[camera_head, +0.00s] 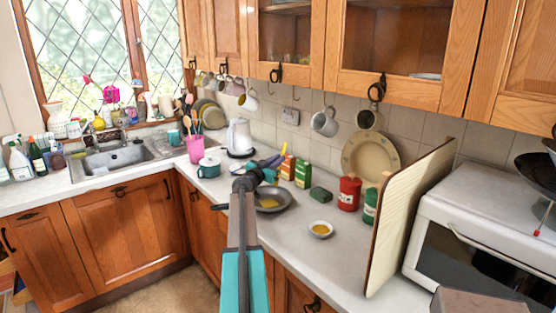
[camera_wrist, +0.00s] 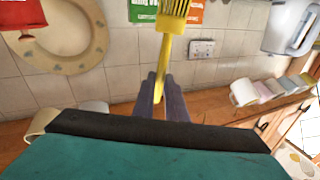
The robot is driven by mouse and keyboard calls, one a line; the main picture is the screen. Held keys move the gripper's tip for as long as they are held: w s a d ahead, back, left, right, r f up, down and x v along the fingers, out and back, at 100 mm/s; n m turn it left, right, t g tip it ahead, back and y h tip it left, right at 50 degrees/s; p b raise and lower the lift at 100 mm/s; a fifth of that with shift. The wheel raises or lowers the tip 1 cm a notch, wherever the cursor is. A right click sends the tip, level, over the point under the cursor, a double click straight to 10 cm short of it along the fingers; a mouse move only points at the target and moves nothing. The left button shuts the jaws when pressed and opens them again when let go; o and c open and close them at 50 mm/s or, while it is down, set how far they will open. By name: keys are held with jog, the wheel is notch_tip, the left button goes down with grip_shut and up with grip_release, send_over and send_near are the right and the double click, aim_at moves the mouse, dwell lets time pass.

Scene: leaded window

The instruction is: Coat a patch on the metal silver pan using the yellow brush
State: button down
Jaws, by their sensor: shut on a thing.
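The metal silver pan (camera_head: 286,192) lies on the worktop in the head view, partly hidden by my arm; a yellow patch shows on its inside. My gripper (camera_head: 272,160) is above the pan's far side. In the wrist view my gripper (camera_wrist: 162,82) is shut on the yellow brush (camera_wrist: 169,48), holding it by its handle with the bristles pointing away from the fingers. The bristle tip is cut off by the top edge there. A small white bowl (camera_head: 320,236) with yellow contents stands right of the pan.
A tall board (camera_head: 408,220) stands further right. A teal pot (camera_head: 209,166) and white kettle (camera_head: 239,138) are left.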

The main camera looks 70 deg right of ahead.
jog(key=w+a+r+n+t+y, duration=0.1)
jog(key=w+a+n+t, duration=0.4)
jog(key=w+a, duration=1.45)
jog(key=w+a+r+n+t+y, duration=0.1)
jog(key=w+a+n+t, duration=0.2)
jog(key=w+a+t, duration=1.1)
jog(key=w+a+n+t+y, duration=0.1)
jog(key=w+a+n+y, duration=0.35)
jog(key=a, duration=0.95)
jog(key=w+a+n+y, duration=0.1)
jog(key=w+a+y, duration=0.1)
jog(key=w+a, duration=0.95)
jog(key=w+a+n+t+y, duration=0.1)
jog(key=w+a+n+y, duration=0.2)
jog(key=a, duration=1.4)
jog(key=s+a+r+n+y, duration=0.2)
jog(key=a+r+y, duration=0.1)
jog(key=a, duration=0.5)
jog(key=s+a+r+n+t+y, duration=0.1)
jog(key=s+a+r+y, duration=0.1)
jog(key=a, duration=0.5)
jog(key=shift+a+r+n+y, duration=0.4)
jog(key=shift+r+y, duration=0.15)
jog(key=shift+y, duration=0.3)
